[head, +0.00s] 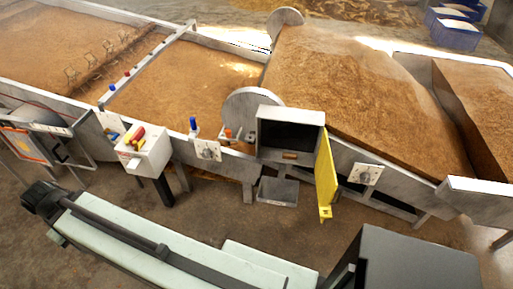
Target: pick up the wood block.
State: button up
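A small brown block (290,155), which looks like the wood block, sits at the lower front edge of an open grey metal box (270,112). It is small in the picture, and I cannot tell whether it rests on the sill or is fixed to it. The box's inside is dark. Its yellow door (326,172) hangs open at the right. My pale green arm crosses the foreground, apart from the box. I cannot make out my gripper in this view.
Large grain-filled troughs (345,90) stand behind the box. A small grey bin (278,191) is below it. A white control box (144,150) with coloured parts stands to the left. Bare concrete floor shows between my arm and the troughs.

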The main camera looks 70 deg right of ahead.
aim_at(286, 155)
jog(key=i, duration=2.1)
jog(key=z, duration=1.8)
jog(key=k, duration=0.15)
jog(key=z, duration=0.85)
